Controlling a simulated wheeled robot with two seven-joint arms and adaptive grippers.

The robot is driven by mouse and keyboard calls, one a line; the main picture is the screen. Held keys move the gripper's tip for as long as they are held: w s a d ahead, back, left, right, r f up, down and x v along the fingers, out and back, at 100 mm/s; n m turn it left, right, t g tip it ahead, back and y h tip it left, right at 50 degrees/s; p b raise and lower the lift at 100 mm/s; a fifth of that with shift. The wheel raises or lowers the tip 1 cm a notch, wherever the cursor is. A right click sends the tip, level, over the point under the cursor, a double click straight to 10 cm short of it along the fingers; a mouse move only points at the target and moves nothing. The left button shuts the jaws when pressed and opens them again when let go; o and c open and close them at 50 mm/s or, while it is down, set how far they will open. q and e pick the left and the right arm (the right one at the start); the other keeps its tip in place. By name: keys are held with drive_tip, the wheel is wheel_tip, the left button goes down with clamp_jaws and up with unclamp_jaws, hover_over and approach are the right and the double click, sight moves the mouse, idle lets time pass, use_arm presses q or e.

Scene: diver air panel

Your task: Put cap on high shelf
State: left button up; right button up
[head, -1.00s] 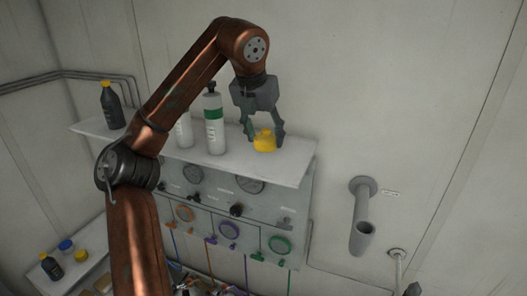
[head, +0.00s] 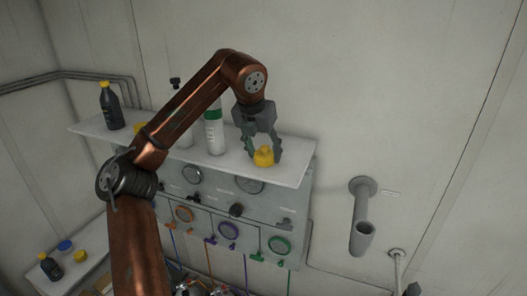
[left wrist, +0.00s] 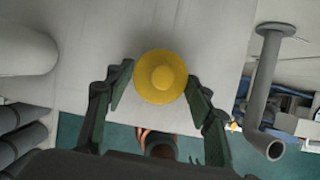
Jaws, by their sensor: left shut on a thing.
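The yellow cap (head: 263,157) is between the fingers of my left gripper (head: 264,150), which is shut on it. In the left wrist view the cap (left wrist: 160,77) shows from above as a round disc with a raised centre, a finger on each side. The cap is over the right part of the high shelf (head: 290,172), inside its front edge. I cannot tell whether it touches the shelf top. The shelf also shows pale under the cap in the left wrist view (left wrist: 90,60). My right gripper is not in view.
On the shelf are a dark bottle (head: 110,107), a white green-banded bottle (head: 214,132) left of my gripper, and a yellow item (head: 141,127) partly behind my arm. A gauge panel (head: 215,190) is below. A grey pipe (head: 361,225) juts from the wall at right.

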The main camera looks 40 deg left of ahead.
use_arm(q)
drive_tip(key=o, duration=1)
drive_tip(key=shift+f, duration=0.1)
drive_tip(key=shift+s+d+r, duration=0.1)
drive_tip(key=shift+s+r, duration=0.05)
drive_tip(key=shift+r, duration=0.45)
drive_tip(key=shift+v, duration=5.5)
drive_tip(key=shift+s, duration=0.1)
